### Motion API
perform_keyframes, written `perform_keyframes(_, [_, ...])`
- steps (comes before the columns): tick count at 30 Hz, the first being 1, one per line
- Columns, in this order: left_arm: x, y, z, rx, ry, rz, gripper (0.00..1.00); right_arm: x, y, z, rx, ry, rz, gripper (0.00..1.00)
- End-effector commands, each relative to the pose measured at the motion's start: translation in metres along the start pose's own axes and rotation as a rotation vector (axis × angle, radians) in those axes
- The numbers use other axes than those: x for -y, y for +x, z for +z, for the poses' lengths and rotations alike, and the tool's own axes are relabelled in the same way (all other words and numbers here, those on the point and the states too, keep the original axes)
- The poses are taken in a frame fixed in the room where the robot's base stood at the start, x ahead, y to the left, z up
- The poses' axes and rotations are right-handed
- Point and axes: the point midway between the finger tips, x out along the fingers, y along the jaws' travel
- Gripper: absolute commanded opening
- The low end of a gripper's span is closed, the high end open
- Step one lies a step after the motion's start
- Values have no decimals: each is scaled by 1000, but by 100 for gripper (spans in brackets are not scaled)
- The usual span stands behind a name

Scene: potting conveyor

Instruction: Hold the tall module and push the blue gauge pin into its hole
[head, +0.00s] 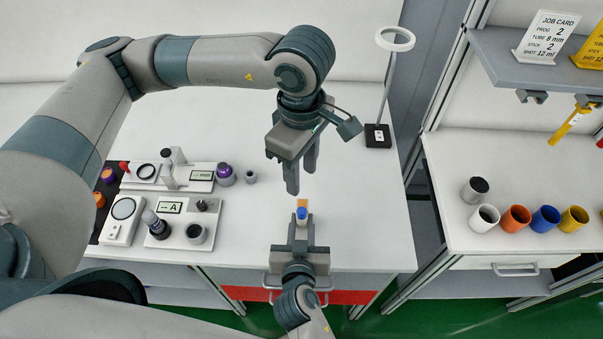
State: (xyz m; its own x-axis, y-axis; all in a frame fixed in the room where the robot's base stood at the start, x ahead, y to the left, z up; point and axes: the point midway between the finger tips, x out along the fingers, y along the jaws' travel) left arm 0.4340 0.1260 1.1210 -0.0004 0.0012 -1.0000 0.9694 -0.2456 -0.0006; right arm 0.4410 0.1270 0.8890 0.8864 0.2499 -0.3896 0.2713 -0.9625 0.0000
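My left gripper (301,178) points down above the bench, its two fingers apart with nothing visible between them. My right gripper (302,226) comes in from the bottom, with its fingers on either side of a small upright piece with a tan top, which looks like the tall module (302,203). A small blue part (302,213), possibly the gauge pin, shows on the near side of that piece. I cannot tell whether it sits in a hole. The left fingertips are above and slightly behind the piece, apart from it. The lower part of the piece is hidden by the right gripper.
Left on the white bench (355,235) stand white fixtures (124,220) with displays, a dark cylinder (156,224) and a purple jar (225,174). A ring lamp (395,40) stands at the back right. Coloured cups (515,218) are on the right-hand bench. The bench around the grippers is clear.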

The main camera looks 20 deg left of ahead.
Motion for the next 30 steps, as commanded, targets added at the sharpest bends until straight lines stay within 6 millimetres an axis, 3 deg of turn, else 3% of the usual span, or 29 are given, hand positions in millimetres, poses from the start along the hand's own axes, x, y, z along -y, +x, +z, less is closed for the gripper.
perform_keyframes(20, [0, 0, 0, 0, 0, -1, 38, 0, 0, 0, 0, 0, 0, 7])
perform_keyframes(21, [0, 0, 0, 0, 0, -1, 38, 0, 0, 0, 0, 0, 0, 33])
perform_keyframes(23, [0, 0, 0, 0, 0, -1, 38, 0, 0, 0, 0, 0, 0, 45])
perform_keyframes(30, [0, 0, 0, 0, 0, 0, 38, 0, 0, 0, 0, 0, 0, 45])
